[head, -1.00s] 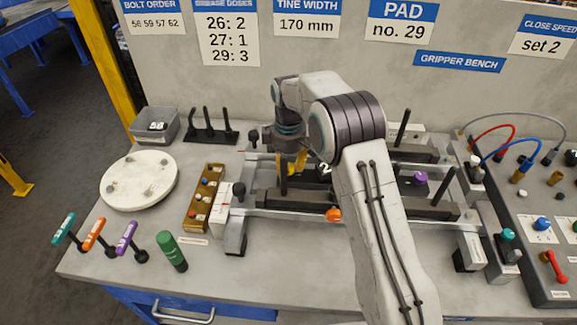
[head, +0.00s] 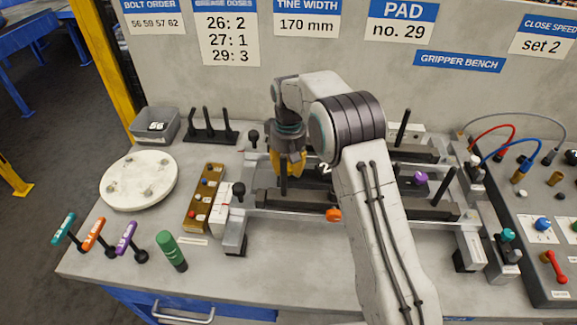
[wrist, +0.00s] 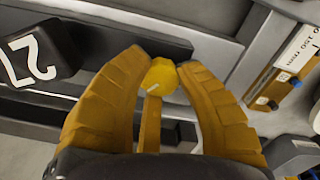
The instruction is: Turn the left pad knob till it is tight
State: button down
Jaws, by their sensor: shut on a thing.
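The left pad knob (wrist: 161,74) is a small yellow knob with a short white line on top. In the wrist view it sits between the two yellow fingertips of my gripper (wrist: 163,68), which is shut on it. A narrow yellow strip (wrist: 151,124) runs from the knob toward my palm. In the head view my gripper (head: 289,172) points down at the left part of the clamp frame, and its fingers hide the knob. The black tine bar (head: 270,202) lies beside it. Whether the knob is tight cannot be seen.
A black block marked 27 (wrist: 35,55) stands close to the left finger. An orange knob (head: 333,215) and a purple knob (head: 421,178) are on the frame.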

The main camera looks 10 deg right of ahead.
aim_at(289, 166)
jog(key=shift+s+f, duration=0.1)
jog(key=shift+f, duration=0.1)
jog(key=c, duration=0.8)
grip_release()
jog(key=shift+r, duration=0.15)
jog(key=shift+r, duration=0.1)
notch_tip(289, 166, up, 12)
jog(key=shift+f, duration=0.1)
